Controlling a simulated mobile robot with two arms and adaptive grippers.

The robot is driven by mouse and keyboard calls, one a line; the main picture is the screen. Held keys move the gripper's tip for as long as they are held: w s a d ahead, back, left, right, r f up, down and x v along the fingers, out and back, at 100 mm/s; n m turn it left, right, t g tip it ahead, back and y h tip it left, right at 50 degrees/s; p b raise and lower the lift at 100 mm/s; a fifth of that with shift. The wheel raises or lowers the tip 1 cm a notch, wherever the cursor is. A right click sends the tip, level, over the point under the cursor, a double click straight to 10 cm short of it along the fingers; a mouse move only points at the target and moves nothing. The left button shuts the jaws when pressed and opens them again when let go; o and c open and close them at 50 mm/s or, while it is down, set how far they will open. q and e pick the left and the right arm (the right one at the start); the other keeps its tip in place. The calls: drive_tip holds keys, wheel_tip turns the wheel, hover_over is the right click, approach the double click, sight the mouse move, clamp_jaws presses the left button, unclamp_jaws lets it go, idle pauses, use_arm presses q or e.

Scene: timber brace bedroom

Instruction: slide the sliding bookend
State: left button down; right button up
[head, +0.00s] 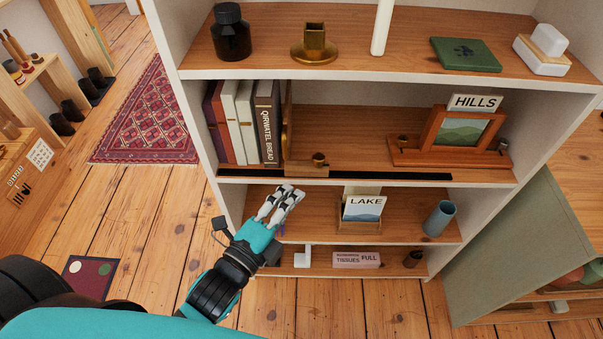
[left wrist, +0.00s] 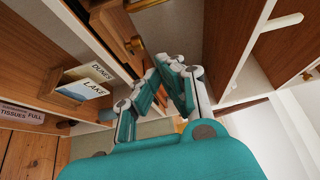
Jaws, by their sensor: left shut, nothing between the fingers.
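The sliding bookend (head: 287,125) is an upright wooden panel on the middle shelf, close against the right side of a row of books (head: 243,120). A small brass knob (head: 319,159) sits at its foot, by the black rail (head: 390,176) along the shelf's front edge. A brass knob also shows in the left wrist view (left wrist: 135,44), just beyond the fingers. My left gripper (head: 290,192) is shut and empty, in front of the bookcase and below the knob in the picture, apart from it. My right gripper is out of view.
Right of the bookend the middle shelf is bare up to a framed picture (head: 464,132) on a wooden stand with a HILLS card. Below are a LAKE card holder (head: 358,226), a blue-grey cup (head: 439,218) and a tissue box (head: 357,260). A green panel (head: 525,250) stands right.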

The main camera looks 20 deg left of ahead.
sight(314, 165)
use_arm(q)
drive_tip(key=x, duration=1)
drive_tip(key=a, duration=0.2)
drive_tip(key=a+p, duration=0.1)
drive_tip(key=a, duration=0.1)
drive_tip(key=shift+s+a, duration=0.15)
drive_tip(key=shift+s, duration=0.25)
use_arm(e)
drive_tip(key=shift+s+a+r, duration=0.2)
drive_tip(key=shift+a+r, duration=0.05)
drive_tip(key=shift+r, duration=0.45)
use_arm(q)
drive_tip(key=shift+s+a+p, duration=0.2)
drive_tip(key=shift+a+p, duration=0.5)
drive_tip(key=shift+a, duration=0.3)
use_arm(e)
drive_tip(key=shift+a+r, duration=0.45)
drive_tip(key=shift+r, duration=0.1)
use_arm(q)
drive_tip(key=shift+w+d, duration=0.1)
drive_tip(key=shift+d, duration=0.05)
